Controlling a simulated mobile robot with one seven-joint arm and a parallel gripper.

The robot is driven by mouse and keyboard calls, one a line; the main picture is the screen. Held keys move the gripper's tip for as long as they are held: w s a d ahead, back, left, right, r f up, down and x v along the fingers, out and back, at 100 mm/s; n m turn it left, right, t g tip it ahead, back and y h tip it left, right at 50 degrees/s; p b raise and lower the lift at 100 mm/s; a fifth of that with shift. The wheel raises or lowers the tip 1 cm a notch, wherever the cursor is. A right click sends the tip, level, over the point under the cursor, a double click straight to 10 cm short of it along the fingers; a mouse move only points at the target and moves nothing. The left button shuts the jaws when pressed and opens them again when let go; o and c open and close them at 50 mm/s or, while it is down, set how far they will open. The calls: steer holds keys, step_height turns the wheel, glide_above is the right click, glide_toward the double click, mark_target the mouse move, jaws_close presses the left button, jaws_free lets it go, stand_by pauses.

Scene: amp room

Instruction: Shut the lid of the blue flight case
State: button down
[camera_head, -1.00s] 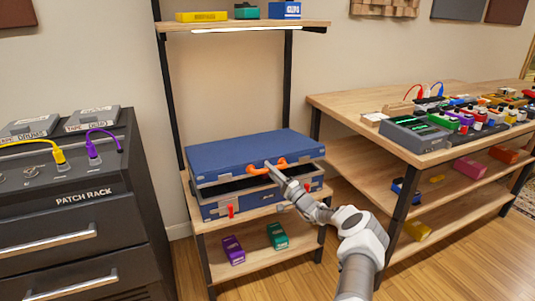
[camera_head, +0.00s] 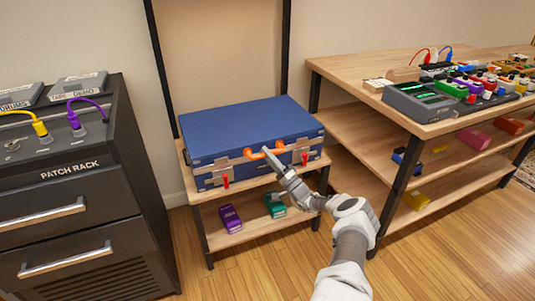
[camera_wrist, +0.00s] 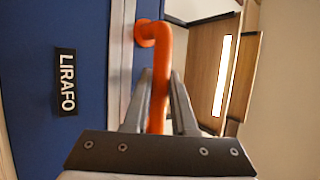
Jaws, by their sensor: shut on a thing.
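The blue flight case (camera_head: 240,135) sits on the wooden shelf of the rack in the head view. Its lid is down, and no dark gap shows between lid and base. An orange handle (camera_head: 266,152) is on its front edge, with a red latch (camera_head: 225,182) to the left and another red latch (camera_head: 304,158) to the right. My gripper (camera_head: 270,157) is at the handle. In the wrist view my gripper (camera_wrist: 160,100) has its fingers on both sides of the orange handle (camera_wrist: 157,60), shut on it.
A purple box (camera_head: 230,218) and a green box (camera_head: 275,205) lie on the shelf below. The black patch rack (camera_head: 75,200) stands left. A wooden bench (camera_head: 430,135) with pedals stands right. Wooden floor is open in front.

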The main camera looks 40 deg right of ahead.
steer(key=shift+a+f, duration=0.15)
steer(key=shift+f, duration=0.35)
steer(key=c, duration=1)
jaws_free()
steer(key=shift+o, duration=1.3)
steer(key=shift+r, duration=0.1)
steer(key=p+v, duration=0.1)
steer(key=v, duration=1.6)
steer(key=shift+s+p, duration=0.3)
steer(key=shift+p, duration=0.05)
